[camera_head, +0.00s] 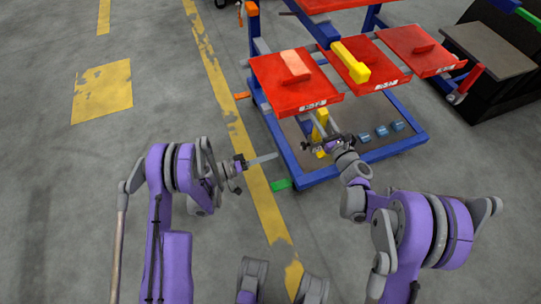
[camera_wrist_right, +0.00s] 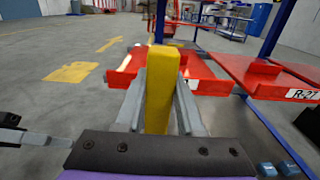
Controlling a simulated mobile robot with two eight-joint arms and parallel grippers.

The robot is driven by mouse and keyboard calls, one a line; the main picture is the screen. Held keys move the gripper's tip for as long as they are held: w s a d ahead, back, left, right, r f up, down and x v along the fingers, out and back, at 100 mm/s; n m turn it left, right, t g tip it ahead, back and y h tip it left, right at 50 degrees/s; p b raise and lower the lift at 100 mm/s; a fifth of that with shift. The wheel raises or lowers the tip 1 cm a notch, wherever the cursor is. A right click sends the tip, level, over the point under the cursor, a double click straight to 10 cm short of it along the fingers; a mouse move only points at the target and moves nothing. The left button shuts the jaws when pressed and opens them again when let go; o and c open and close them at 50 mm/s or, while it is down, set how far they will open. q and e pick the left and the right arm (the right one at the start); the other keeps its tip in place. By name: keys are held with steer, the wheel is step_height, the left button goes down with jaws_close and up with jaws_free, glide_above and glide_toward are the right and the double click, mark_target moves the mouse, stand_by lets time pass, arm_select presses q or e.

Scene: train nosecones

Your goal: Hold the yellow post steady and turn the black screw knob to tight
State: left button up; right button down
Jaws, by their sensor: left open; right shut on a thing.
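The yellow post (camera_head: 322,115) stands upright at the near left part of the blue-framed cart, below the red trays. My right gripper (camera_head: 318,126) is shut on it. In the right wrist view the yellow post (camera_wrist_right: 160,92) rises between the two grey fingers of my right gripper (camera_wrist_right: 159,86). My left gripper (camera_head: 264,160) is open and empty, to the left of the post and apart from it, with its fingers pointing right. Small dark parts show beside the post's lower half, but I cannot tell which is the black screw knob.
Red trays (camera_head: 292,93) hang above the post; one carries a yellow block (camera_head: 350,62). Several small blue blocks (camera_head: 381,131) lie on the cart's lower deck. The blue cart frame (camera_head: 352,166) runs along the near side. A dark bench stands at right. Floor at left is clear.

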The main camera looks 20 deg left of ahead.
steer(key=shift+c, duration=2.2)
jaws_free()
